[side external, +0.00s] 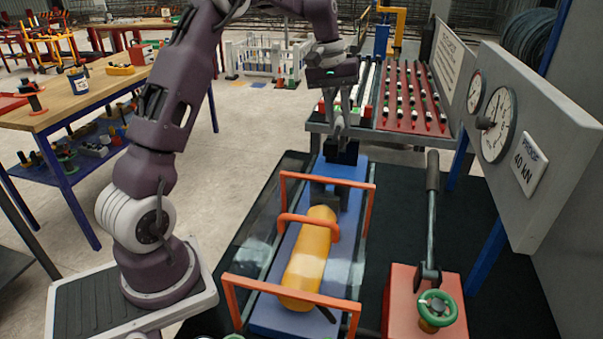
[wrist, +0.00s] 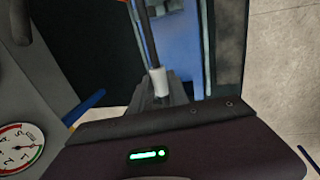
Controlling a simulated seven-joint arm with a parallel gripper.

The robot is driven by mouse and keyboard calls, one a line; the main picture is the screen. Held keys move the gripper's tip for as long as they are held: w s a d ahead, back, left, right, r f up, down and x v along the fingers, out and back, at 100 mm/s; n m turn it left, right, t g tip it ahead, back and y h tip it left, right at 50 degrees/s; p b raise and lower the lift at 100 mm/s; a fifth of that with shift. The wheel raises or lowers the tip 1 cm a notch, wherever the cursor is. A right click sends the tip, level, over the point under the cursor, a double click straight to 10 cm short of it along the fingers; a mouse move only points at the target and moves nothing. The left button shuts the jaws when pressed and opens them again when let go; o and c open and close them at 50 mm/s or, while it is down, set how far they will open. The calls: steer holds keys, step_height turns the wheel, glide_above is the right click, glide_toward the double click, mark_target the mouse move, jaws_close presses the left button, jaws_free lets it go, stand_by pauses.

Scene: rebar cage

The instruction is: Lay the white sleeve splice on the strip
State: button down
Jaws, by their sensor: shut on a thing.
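My gripper (side external: 341,128) hangs above the far end of the blue machine bed, in front of the rack. In the wrist view its fingers (wrist: 160,92) are shut on the white sleeve splice (wrist: 158,81). A dark bar (wrist: 146,35) runs out of the sleeve, away from the fingers. I cannot make out the sleeve clearly in the side view. The sloped rack (side external: 405,125) behind has a red panel (side external: 408,88) with several dark bars and white pieces, and pale strips (side external: 367,84) at its left. I cannot tell which is the task's strip.
The blue bed (side external: 352,200) carries a yellow cylinder (side external: 308,255) between orange guard frames (side external: 327,177). A red box with a lever (side external: 432,215) stands at right. A gauge panel (side external: 510,135) overhangs the right side. The wooden table (side external: 100,85) is at left.

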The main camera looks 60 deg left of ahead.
steer(key=r, duration=0.3)
steer(key=shift+s+a, duration=0.2)
steer(key=shift+s, duration=0.05)
steer(key=s+a, duration=0.3)
steer(key=s, duration=0.4)
steer(key=s+a, duration=0.4)
steer(key=s, duration=0.4)
steer(key=f, duration=2.1)
steer(key=shift+w+d+f, duration=0.25)
steer(key=shift+w+f, duration=0.05)
steer(key=shift+w, duration=0.1)
steer(key=shift+f, duration=0.15)
steer(key=c, duration=1.6)
jaws_free()
steer(key=shift+o, duration=0.2)
